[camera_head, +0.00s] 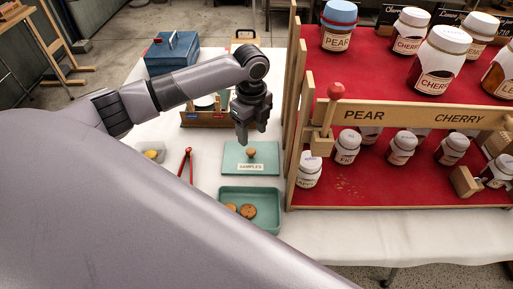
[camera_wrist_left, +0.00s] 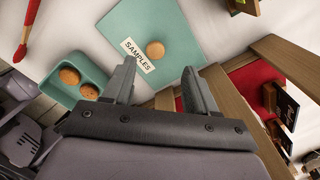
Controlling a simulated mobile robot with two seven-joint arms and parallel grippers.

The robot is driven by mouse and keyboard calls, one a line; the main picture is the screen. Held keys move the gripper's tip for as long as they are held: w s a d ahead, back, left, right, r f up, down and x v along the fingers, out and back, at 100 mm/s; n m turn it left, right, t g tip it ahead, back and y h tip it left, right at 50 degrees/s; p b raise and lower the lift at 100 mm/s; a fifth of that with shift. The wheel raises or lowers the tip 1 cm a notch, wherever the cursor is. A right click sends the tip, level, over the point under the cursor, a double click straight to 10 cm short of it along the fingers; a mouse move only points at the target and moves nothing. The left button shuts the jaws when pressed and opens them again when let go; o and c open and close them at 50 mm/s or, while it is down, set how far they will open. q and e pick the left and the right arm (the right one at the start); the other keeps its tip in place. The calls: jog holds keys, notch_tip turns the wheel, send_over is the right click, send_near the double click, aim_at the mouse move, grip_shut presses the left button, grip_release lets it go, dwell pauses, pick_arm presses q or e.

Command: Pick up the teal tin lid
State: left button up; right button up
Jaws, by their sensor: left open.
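The teal tin lid (camera_head: 238,160) lies flat on the white tablecloth, with a round wooden knob (camera_head: 251,152) and a white "SAMPLES" label (camera_head: 250,167). It also shows in the left wrist view (camera_wrist_left: 178,22), beyond the fingertips. The open teal tin (camera_head: 262,198) with cookies inside is just in front of the lid. My left gripper (camera_head: 242,140) hangs above the lid's far edge, pointing down. In the left wrist view its fingers (camera_wrist_left: 160,85) are spread apart with nothing between them. The right gripper is not in view.
A wooden rack (camera_head: 400,112) with jars and red cloth stands close on the right. Red-handled tongs (camera_head: 187,165) and a small bowl (camera_head: 152,150) lie to the left. A wooden caddy (camera_head: 205,118) and blue box (camera_head: 172,55) stand behind.

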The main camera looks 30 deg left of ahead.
aim_at(251, 150)
pick_arm(q)
jog(key=f, duration=0.6)
jog(key=shift+s+f, duration=0.1)
jog(key=shift+s, duration=0.3)
grip_shut()
